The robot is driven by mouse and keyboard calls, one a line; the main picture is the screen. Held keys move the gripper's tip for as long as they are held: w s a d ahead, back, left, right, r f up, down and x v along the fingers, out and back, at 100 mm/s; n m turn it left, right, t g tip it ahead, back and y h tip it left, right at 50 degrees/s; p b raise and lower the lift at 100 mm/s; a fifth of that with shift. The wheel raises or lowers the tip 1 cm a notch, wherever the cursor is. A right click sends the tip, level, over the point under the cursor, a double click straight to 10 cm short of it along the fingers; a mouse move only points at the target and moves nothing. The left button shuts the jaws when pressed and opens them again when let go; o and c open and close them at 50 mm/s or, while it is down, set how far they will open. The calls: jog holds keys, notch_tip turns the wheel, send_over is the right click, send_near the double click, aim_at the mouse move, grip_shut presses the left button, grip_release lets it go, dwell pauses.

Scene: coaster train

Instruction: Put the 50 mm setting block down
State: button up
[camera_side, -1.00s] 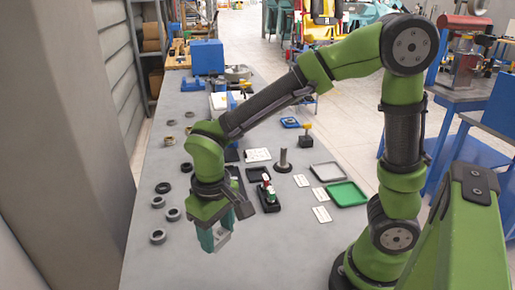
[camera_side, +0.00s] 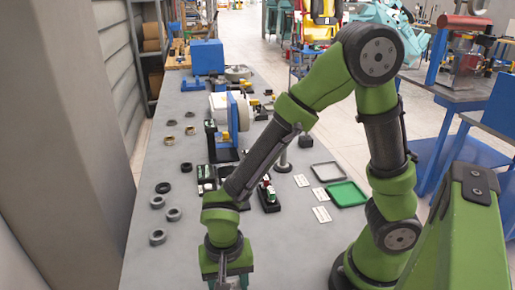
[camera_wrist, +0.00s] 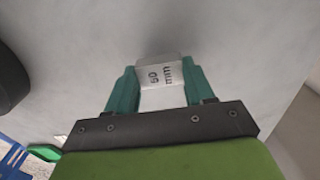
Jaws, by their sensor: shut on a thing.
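The setting block (camera_wrist: 162,74) is a pale metal block with dark figures and "mm" on its face, which appear upside down in the wrist view. My gripper (camera_wrist: 156,88) has its two teal fingers shut on the block's sides. In the side view my gripper (camera_side: 229,282) is at the bottom edge of the picture, over the near end of the grey bench (camera_side: 180,262). The fingertips and most of the block are cut off or hidden there. I cannot tell whether the block touches the bench.
Several rings, including a grey one (camera_side: 158,237), lie along the bench's left side. A black fixture with red and white parts (camera_side: 268,195), white cards (camera_side: 321,214), a green tray (camera_side: 347,193) and a blue stand with a white wheel (camera_side: 221,112) are farther back. The wrist view shows bare grey surface around the block.

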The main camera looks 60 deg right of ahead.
jog(key=shift+f, duration=1.45)
jog(key=shift+f, duration=0.15)
jog(key=o, duration=1.2)
jog(key=shift+o, duration=0.2)
notch_tip(320, 180, up, 12)
jog(key=d+r+n+t+y, duration=0.2)
jog(key=d+r+n+t, duration=0.2)
jog(key=d+r, duration=0.7)
jog(key=d+t, duration=0.2)
jog(key=d, duration=0.1)
jog(key=shift+s+r+t, duration=0.3)
jog(key=shift+s, duration=0.1)
jog(key=shift+s+d+r+n+t, duration=0.2)
jog(key=shift+d+n+t, duration=0.1)
jog(key=shift+n, duration=0.2)
jog(key=c, duration=0.3)
